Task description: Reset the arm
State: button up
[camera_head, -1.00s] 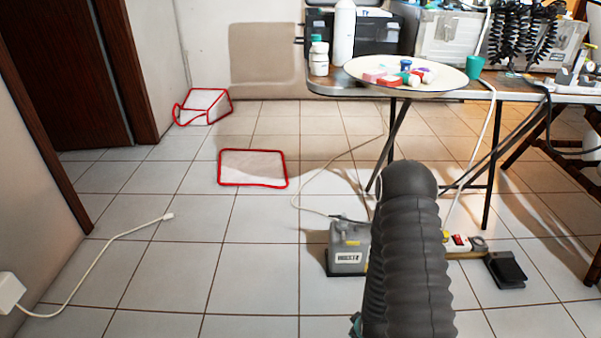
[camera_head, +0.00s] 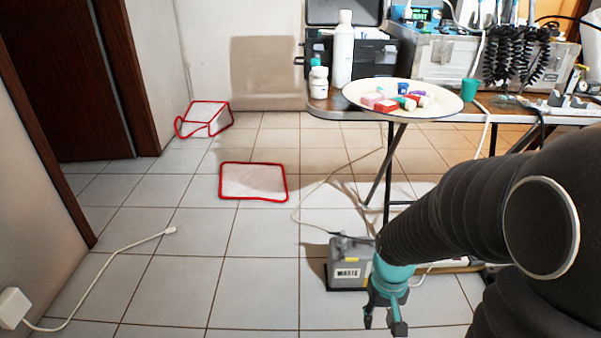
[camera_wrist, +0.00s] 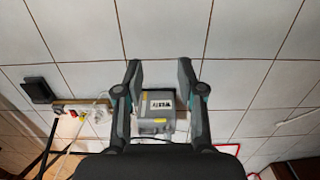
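My gripper (camera_head: 385,318) hangs low over the tiled floor at the lower right of the head view, at the end of my dark ribbed arm. In the wrist view my gripper (camera_wrist: 160,75) has its two fingers spread apart with nothing held between them. Beyond the fingers, on the floor, is a grey box labelled WASTE (camera_wrist: 157,112). In the head view the WASTE box (camera_head: 346,268) stands just behind and left of my gripper. I cannot tell whether they touch.
A table with a round tray (camera_head: 360,100) of small coloured items and a white bottle (camera_head: 344,50) stands at the back right. A red-edged mat (camera_head: 253,182) and a white cable (camera_head: 100,275) lie on the floor. A power strip (camera_wrist: 85,110) lies beside the box. The left floor is mostly clear.

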jog(key=s+r+t+p, duration=0.2)
jog(key=s+r+t, duration=0.1)
jog(key=r, duration=0.9)
jog(key=s+a+r+t+p, duration=0.1)
jog(key=s+r+t+p, duration=0.2)
jog(key=r, duration=1)
jog(key=shift+s+a+r, duration=0.15)
jog(key=shift+s+r, duration=0.15)
jog(key=shift+s, duration=0.45)
